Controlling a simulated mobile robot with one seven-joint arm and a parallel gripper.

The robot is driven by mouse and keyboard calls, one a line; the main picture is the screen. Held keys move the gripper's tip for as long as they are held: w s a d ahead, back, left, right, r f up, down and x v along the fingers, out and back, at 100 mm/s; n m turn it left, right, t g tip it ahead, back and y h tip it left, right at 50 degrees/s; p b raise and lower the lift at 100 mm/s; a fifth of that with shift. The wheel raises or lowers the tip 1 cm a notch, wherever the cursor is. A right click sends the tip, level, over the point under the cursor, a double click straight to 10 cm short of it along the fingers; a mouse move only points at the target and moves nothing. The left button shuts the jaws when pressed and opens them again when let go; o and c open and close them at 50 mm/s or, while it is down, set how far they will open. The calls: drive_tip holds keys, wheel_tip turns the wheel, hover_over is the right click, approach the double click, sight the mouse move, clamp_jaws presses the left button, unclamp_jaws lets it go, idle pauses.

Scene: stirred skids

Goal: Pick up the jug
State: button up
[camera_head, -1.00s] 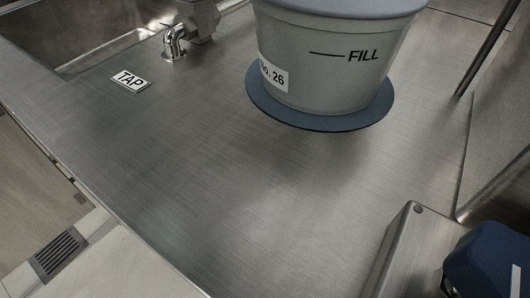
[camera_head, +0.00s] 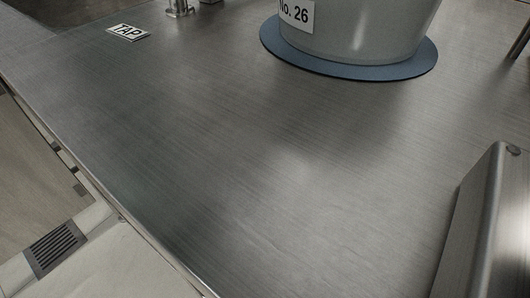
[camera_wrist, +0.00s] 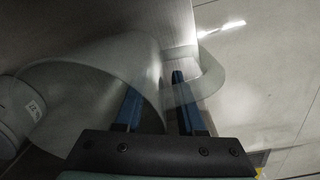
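A pale, translucent jug (camera_wrist: 105,65) shows in the wrist view, with its wide, curved body at left and centre. Its loop handle (camera_wrist: 213,75) sticks out to the right. My gripper (camera_wrist: 156,85) has two blue fingers, spread apart. The left finger overlaps the jug's body, and the right finger lies between the body and the outer part of the handle. I cannot tell whether either finger touches the jug. The jug and my gripper are not seen in the head view.
A grey bucket (camera_head: 350,30) labelled No. 26 stands on a blue round mat (camera_head: 350,72) on the steel counter. A TAP label (camera_head: 128,32) lies at the back left. A metal box (camera_head: 475,225) stands at right. The middle counter is clear. A labelled pale container (camera_wrist: 12,115) shows at left in the wrist view.

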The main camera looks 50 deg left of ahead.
clamp_jaws()
idle(1.4)
